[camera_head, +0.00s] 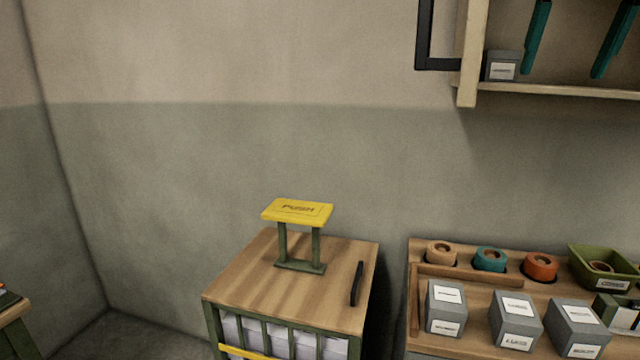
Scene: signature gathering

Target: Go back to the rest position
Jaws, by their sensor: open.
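My gripper and arm are not in view in the head camera picture. A small wooden-topped cabinet (240,275) stands against the wall at the lower middle. On its top stands a green two-legged stand with a yellow plate (297,211) that bears dark lettering, too small to read surely. A dark, thin, pen-like bar (357,283) lies on the top to the right of the stand.
A wooden bench (418,248) at lower right holds grey labelled boxes (446,308), coloured rolls (490,259) and a green bin (603,266). A wall shelf (560,91) hangs at upper right. A table corner (14,311) shows at lower left. Bare floor (110,335) lies between.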

